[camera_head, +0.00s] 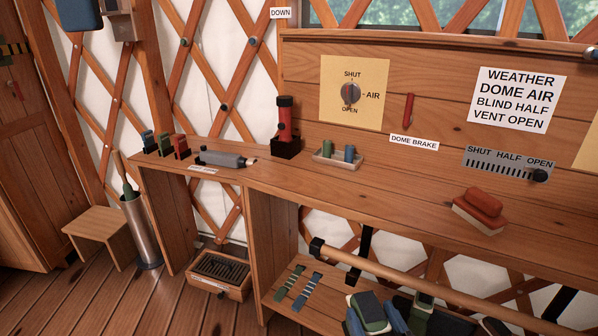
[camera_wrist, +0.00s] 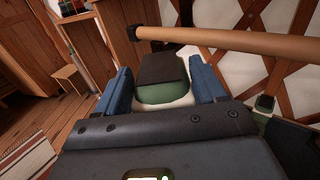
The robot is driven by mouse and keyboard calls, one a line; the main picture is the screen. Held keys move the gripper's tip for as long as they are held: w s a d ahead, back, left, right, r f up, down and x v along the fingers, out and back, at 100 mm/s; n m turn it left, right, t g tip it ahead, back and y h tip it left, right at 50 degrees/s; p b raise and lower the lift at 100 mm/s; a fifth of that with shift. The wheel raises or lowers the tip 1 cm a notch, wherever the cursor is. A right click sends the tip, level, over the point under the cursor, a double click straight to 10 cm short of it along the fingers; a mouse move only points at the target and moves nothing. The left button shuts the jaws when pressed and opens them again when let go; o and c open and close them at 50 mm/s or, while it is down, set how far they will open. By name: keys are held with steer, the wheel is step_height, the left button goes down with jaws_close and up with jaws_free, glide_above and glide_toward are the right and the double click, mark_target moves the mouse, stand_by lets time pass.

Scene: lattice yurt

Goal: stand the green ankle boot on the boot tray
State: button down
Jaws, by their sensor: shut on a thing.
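My gripper (camera_head: 375,316) is at the bottom of the head view, in front of the lower shelf. Its two blue fingers also show in the wrist view (camera_wrist: 163,82). They are shut on the green ankle boot (camera_wrist: 165,94), one finger on each side. The boot has a dark panel and a pale sole edge; part of it is hidden by my gripper. It also shows in the head view (camera_head: 369,308). A low wooden tray (camera_head: 245,287) with dark slats and a front label stands on the floor under the bench; it looks like the boot tray.
A wooden rail (camera_head: 400,270) runs above the lower shelf, close to my gripper. Another dark green item (camera_head: 425,301) is right of the held boot. A small stool (camera_head: 97,226) and a metal cylinder (camera_head: 142,232) stand left of the tray. Floor before the tray is clear.

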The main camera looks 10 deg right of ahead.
steer(key=r+p, duration=0.2)
steer(key=p, duration=0.3)
steer(key=s+r+p, duration=0.1)
steer(key=r+p, duration=0.1)
steer(key=p, duration=0.3)
steer(key=r+p, duration=0.1)
steer(key=p, duration=0.3)
steer(key=s+r+p, duration=0.1)
steer(key=r+p, duration=0.1)
steer(key=p, duration=0.2)
steer(key=shift+s+r, duration=0.15)
steer(key=shift+r, duration=0.1)
steer(key=shift+d, duration=0.1)
